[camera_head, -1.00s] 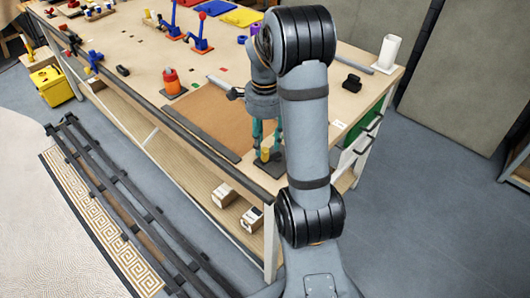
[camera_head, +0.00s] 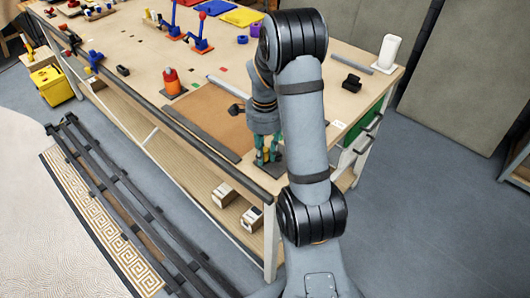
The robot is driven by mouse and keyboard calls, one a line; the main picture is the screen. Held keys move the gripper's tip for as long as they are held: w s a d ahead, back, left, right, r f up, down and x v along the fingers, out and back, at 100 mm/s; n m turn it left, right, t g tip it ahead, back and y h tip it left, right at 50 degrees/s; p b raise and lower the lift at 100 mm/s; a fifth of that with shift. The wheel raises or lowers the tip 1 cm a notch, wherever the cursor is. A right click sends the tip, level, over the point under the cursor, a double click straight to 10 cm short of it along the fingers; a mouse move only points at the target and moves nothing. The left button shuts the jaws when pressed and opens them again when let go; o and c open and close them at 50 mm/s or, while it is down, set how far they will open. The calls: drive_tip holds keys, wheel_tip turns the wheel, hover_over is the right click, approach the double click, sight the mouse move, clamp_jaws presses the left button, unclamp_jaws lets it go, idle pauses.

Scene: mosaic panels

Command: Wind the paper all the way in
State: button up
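A flat brown sheet (camera_head: 212,112), which looks like the paper, lies on the near right part of the workbench. A long dark bar (camera_head: 200,134) runs along its near left edge and a grey rod (camera_head: 229,88) along its far edge. My gripper (camera_head: 267,159) points down at the sheet's near right corner, with its teal fingers low over a dark plate (camera_head: 272,169). A small yellow piece shows between the fingers, mostly hidden by them. I cannot tell whether the fingers touch it. My arm covers the right part of the sheet.
An orange-red container (camera_head: 171,82) stands left of the sheet. A black block (camera_head: 351,82) and a white cylinder (camera_head: 388,52) stand on the bench's right end. Blue clamps (camera_head: 202,38) and trays are farther back. White boxes (camera_head: 223,195) sit on the shelf below.

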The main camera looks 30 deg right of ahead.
clamp_jaws()
